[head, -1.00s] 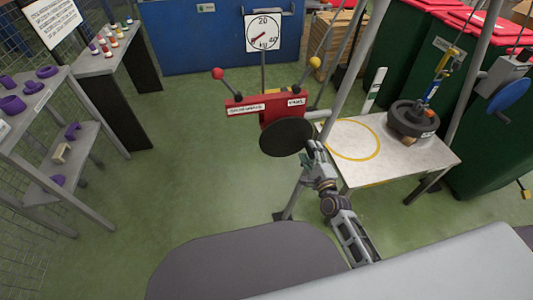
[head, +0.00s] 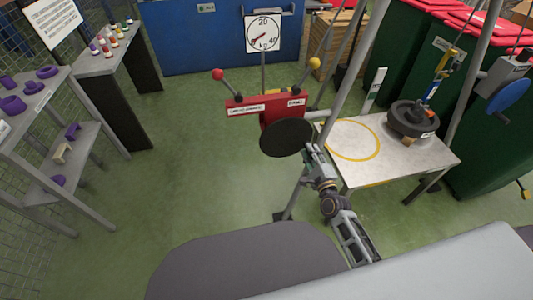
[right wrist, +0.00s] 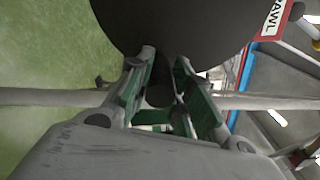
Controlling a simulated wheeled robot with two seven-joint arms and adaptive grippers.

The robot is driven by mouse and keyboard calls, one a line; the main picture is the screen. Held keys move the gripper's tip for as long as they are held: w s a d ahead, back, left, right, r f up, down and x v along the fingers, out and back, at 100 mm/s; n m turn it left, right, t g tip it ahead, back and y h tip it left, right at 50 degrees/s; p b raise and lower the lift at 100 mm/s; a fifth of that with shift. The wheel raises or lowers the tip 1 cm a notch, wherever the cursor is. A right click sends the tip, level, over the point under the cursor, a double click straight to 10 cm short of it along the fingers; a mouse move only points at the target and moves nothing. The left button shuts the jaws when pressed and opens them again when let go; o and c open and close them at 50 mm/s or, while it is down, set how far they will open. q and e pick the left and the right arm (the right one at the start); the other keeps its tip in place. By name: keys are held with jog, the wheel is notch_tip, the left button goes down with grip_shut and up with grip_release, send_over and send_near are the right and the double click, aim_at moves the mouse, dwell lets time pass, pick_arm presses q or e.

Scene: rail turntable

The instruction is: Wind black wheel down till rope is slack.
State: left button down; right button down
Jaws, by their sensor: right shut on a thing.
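The black wheel (head: 286,137) is a dark disc on the front of a red winch box (head: 270,108). My right gripper (head: 311,152) is at the wheel's lower right edge. In the right wrist view its fingers (right wrist: 162,95) close around a dark handle (right wrist: 160,88) at the wheel (right wrist: 175,25). A black round weight (head: 408,122) is at the white table (head: 385,160), below a blue and yellow hook (head: 435,80). The rope is too thin to judge as tight or slack. My left gripper is not in view.
A dial (head: 263,33) marked kg stands behind the winch. Red-tipped and yellow-tipped levers rise from the winch. Metal poles stand close to my right arm. A blue handwheel (head: 508,96) is at the far right. Shelves with purple parts (head: 12,105) stand left. Green floor between is clear.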

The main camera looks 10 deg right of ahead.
jog(key=shift+d+r, duration=0.1)
jog(key=shift+r, duration=0.1)
jog(key=c, duration=1.4)
grip_release()
jog(key=o, duration=0.4)
jog(key=shift+s, duration=0.1)
jog(key=shift+c, duration=0.2)
jog(key=s+p, duration=0.2)
jog(key=s, duration=0.5)
jog(key=shift+s, duration=0.4)
jog(key=shift+n, duration=0.3)
